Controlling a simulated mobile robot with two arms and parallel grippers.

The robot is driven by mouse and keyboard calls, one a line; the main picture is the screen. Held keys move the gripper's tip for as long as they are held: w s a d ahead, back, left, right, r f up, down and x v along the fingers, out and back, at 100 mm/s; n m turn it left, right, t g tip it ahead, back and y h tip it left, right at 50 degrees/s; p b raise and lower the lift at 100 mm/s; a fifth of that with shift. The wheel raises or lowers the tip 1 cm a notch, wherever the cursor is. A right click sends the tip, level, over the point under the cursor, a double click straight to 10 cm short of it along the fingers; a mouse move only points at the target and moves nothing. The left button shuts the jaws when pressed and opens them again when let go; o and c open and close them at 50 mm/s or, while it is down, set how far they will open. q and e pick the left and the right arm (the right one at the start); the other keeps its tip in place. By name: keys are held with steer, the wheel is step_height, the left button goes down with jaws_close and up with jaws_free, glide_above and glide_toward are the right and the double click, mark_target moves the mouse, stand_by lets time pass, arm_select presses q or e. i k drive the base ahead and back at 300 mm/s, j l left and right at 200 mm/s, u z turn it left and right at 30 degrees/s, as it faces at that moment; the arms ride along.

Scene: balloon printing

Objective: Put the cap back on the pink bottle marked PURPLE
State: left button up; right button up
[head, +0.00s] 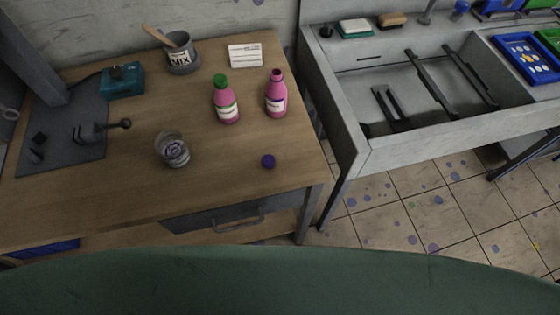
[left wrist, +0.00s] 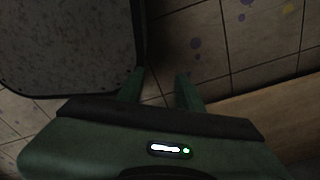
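An uncapped pink bottle (head: 276,98) stands upright at the right of the wooden table, with a dark open neck and a pale label too small to read. A small purple cap (head: 268,161) lies on the table in front of it, apart from it. A second pink bottle (head: 227,104) with a green cap (head: 220,80) stands just to its left. My left gripper (left wrist: 160,84) shows in the left wrist view with its two fingers apart and only tiled floor between them. It is away from the bottles and cap. My right gripper is in neither view.
A clear glass (head: 172,150) stands left of the cap on the table (head: 120,190). A MIX pot (head: 182,56) and a card (head: 245,56) stand behind. A grey sink-like bench (head: 400,145) is at the right. Table around the cap is clear.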

mark_target(275, 91)
steer(key=l+u, duration=0.1)
steer(key=l, duration=0.3)
steer(key=k+l+u, duration=0.15)
steer(key=l, duration=0.25)
steer(key=l+u, duration=0.1)
steer(key=l, duration=0.3)
steer(key=k+l+u, duration=0.1)
steer(key=l, duration=0.3)
steer(key=k+l+u, duration=0.1)
steer(key=l, duration=0.25)
steer(key=k+l+u, duration=0.15)
steer(key=l, duration=0.2)
steer(key=k, duration=0.05)
